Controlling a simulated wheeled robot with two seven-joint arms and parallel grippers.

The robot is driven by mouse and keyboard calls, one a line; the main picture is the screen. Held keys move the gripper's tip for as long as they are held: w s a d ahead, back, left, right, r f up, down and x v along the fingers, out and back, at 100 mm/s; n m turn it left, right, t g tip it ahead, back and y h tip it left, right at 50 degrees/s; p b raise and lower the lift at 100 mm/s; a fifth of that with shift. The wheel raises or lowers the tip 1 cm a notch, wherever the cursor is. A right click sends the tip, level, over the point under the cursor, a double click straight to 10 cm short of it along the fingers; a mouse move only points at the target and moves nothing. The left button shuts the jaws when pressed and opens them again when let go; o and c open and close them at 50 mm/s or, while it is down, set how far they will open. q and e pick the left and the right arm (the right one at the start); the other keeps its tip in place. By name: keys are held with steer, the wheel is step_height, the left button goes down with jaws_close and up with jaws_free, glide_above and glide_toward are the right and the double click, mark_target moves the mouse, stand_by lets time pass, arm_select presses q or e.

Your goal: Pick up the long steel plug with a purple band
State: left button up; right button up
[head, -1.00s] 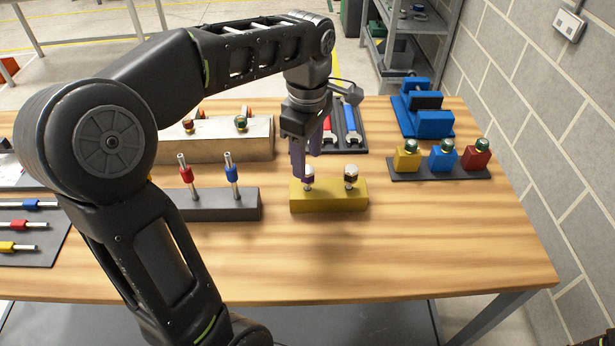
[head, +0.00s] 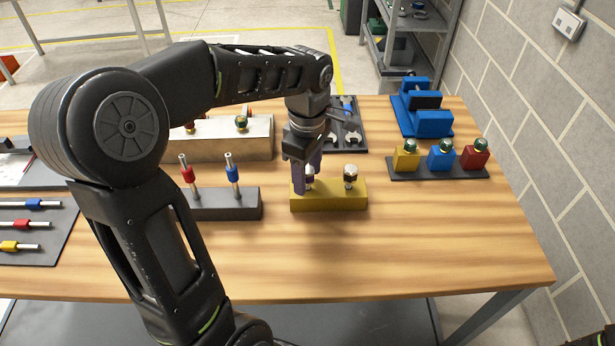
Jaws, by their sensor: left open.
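A plug with a purple band (head: 309,180) stands upright in the left part of a yellow block (head: 330,200). Only a small part of it shows, as my left gripper covers its upper end. My left gripper (head: 307,177) points down over this plug and is open. One dark purple finger is at the plug's left and in front, the other behind it to the right. I cannot tell whether the fingers touch it.
A plug with a black and white top (head: 350,175) stands close by in the same block. A dark block (head: 222,205) with red-banded and blue-banded plugs is to the left. The wooden table (head: 400,235) is clear in front and to the right.

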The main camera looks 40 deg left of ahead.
arm_select(q)
steer(key=shift+c, duration=0.3)
jaws_close()
stand_by(0.4)
